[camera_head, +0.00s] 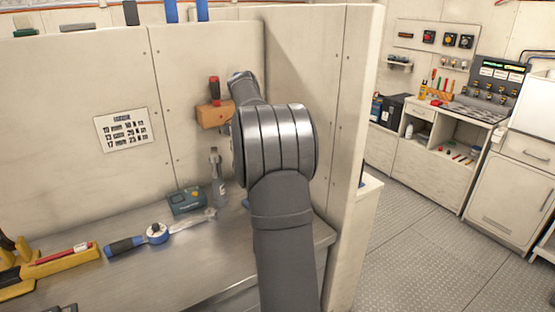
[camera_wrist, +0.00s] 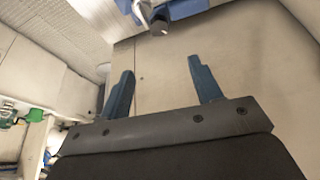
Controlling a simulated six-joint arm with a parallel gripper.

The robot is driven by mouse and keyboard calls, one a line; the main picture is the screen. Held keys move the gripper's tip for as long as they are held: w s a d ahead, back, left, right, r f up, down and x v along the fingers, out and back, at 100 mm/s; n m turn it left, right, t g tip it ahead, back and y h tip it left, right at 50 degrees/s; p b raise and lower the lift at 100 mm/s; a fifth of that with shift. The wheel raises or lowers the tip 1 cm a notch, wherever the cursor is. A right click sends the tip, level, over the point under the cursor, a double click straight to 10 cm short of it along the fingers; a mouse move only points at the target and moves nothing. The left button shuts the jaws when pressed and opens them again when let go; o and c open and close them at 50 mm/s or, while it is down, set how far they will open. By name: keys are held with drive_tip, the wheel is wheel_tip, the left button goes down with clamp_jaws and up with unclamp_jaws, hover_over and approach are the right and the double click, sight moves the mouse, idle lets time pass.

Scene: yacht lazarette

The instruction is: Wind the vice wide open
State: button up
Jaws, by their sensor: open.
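In the wrist view my gripper (camera_wrist: 163,66) is open, its two blue fingers apart with nothing between them. A blue and bare-metal thing with a dark round end (camera_wrist: 158,22) shows at the top edge of that view, beyond the fingertips and apart from them. It looks like part of the vice, but most of it is cut off by the frame. I cannot tell how far its jaws are open. In the head view my arm covers the right end of the bench, and neither my gripper nor a clear view of the vice shows there.
A wooden block (camera_head: 213,114) with a red-handled tool is on the back panel. A side panel (camera_head: 352,130) stands close right of my arm.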

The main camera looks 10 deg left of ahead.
drive_tip(key=shift+s+a+r, duration=0.1)
drive_tip(key=shift+r, duration=0.25)
drive_tip(key=w+d+m+g+y, duration=0.3)
drive_tip(key=w+d+m+y, duration=0.1)
drive_tip(key=w+d+m, duration=0.15)
drive_tip(key=shift+m, duration=0.35)
drive_tip(key=f, duration=1.1)
drive_tip(key=s+f, duration=0.1)
drive_tip(key=f, duration=0.4)
drive_tip(key=shift+f, duration=0.15)
drive_tip(key=c, duration=1)
